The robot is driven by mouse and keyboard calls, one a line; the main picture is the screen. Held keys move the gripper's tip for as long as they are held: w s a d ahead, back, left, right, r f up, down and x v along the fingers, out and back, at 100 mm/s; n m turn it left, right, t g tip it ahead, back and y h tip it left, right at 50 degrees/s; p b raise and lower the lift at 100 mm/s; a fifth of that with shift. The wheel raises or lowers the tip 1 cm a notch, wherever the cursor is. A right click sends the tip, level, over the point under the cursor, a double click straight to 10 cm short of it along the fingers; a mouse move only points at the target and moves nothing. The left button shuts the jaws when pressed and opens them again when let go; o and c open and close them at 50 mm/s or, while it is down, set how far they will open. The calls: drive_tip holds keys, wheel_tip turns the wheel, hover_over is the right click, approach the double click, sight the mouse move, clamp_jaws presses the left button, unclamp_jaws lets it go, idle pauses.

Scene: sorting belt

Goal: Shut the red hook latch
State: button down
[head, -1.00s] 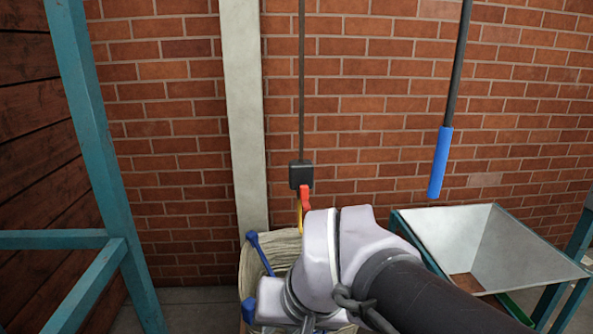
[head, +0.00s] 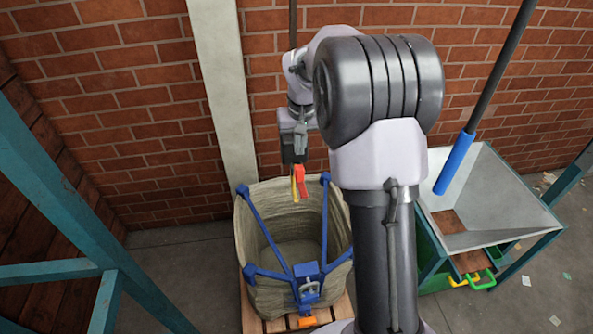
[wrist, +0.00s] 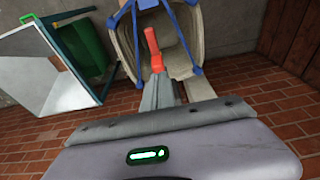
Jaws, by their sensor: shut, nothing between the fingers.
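The red hook latch (head: 300,181) hangs in front of the brick wall, above the bulk bag, right beside a strip of the yellow hook (head: 293,190). In the wrist view the latch (wrist: 152,48) is a red, bent piece just beyond my fingertips. My gripper (head: 293,158) points down directly above the latch in the head view. Its fingers are shut with nothing between them, and they show grey in the wrist view (wrist: 155,76). Whether they touch the latch I cannot tell. The dark hook block is mostly hidden behind my gripper. How far the latch stands open is unclear.
Below is an open bulk bag (head: 245,240) with blue straps (head: 263,222) meeting at a metal ring (head: 310,287), on a wooden pallet (head: 252,318). A metal hopper (head: 510,200) and a hanging blue-handled bar (head: 455,163) are right. A teal frame (head: 70,200) is left.

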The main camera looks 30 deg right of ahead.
drive_tip(key=b, duration=0.2)
approach(298, 184)
drive_tip(key=x, duration=0.5)
drive_tip(key=shift+w+f, duration=0.15)
drive_tip(key=shift+w, duration=0.05)
drive_tip(key=shift+s+f, duration=0.1)
drive_tip(key=shift+f, duration=0.25)
